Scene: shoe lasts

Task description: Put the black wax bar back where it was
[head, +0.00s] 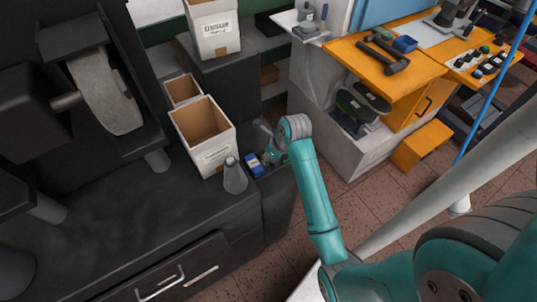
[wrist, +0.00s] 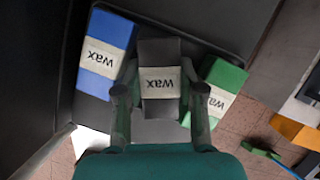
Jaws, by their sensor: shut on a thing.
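The black wax bar (wrist: 158,52) with a pale "wax" label is between the fingers of my gripper (wrist: 160,95) in the wrist view. The gripper is shut on it. A blue wax bar (wrist: 108,52) is to its left and a green wax bar (wrist: 222,80) to its right, with the black bar in line with the gap between them. I cannot tell whether the black bar touches the dark surface below. In the head view my gripper (head: 270,150) is over the end of the dark bench, beside the blue bar (head: 254,166); the black bar is not clear there.
A grey conical bottle (head: 235,177) and an open white box (head: 204,136) stand left of the gripper on the dark bench (head: 130,220). A labelled box (head: 213,30) stands behind. An orange workbench (head: 385,65) with tools is at right, across a strip of tiled floor.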

